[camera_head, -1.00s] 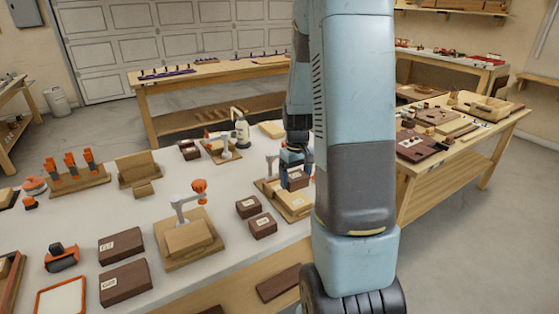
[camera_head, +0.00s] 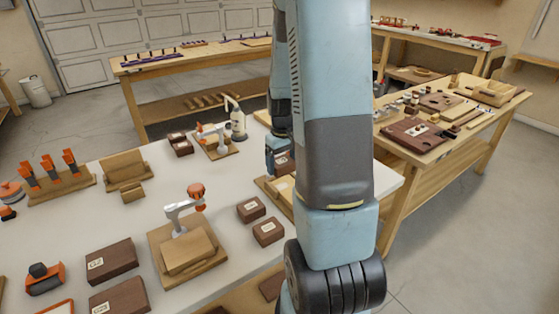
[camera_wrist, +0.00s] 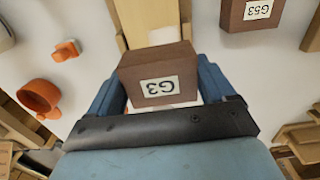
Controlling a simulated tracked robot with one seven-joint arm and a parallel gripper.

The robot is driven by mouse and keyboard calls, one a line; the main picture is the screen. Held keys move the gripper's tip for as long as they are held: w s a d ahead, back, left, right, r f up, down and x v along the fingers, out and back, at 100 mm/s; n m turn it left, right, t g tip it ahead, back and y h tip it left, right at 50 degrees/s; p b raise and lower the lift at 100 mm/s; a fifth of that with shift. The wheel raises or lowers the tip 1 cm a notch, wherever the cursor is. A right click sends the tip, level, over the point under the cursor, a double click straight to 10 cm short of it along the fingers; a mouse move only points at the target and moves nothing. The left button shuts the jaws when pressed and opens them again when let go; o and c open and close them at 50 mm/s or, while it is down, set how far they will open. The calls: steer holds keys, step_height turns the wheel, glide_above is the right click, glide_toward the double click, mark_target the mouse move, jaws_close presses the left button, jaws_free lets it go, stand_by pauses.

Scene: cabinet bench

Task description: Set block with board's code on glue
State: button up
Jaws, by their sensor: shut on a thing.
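My gripper (camera_wrist: 163,95) is shut on a dark brown block (camera_wrist: 157,62), with one blue finger on each side. The block's white label seems to read G3, turned in the wrist view. In the head view my gripper (camera_head: 279,158) and the block (camera_head: 284,163) are partly behind my arm, over the far right part of the white bench. A light wooden board (camera_wrist: 150,14) lies beyond the block in the wrist view; a pale patch (camera_wrist: 164,36) on it may be the glue. The block hides part of this. The board's code is not readable.
Another brown block (camera_wrist: 250,12), with a label like G53, is at the wrist view's top right. Two labelled blocks (camera_head: 251,209) (camera_head: 268,231) lie on the white bench (camera_head: 130,219). An orange-headed fixture (camera_head: 187,225) stands left of them. Another wooden bench (camera_head: 440,150) is at right.

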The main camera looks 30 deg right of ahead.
mark_target(285, 172)
steer(key=shift+s+d+f, duration=0.1)
steer(key=shift+d+f, duration=0.1)
steer(key=shift+f, duration=0.6)
steer(key=shift+s+d+f, duration=0.1)
steer(key=shift+d+f, duration=0.05)
steer(key=shift+f, duration=1)
steer(key=shift+s, duration=0.1)
steer(key=shift+f, duration=0.5)
stand_by(1.6)
steer(key=o, duration=0.9)
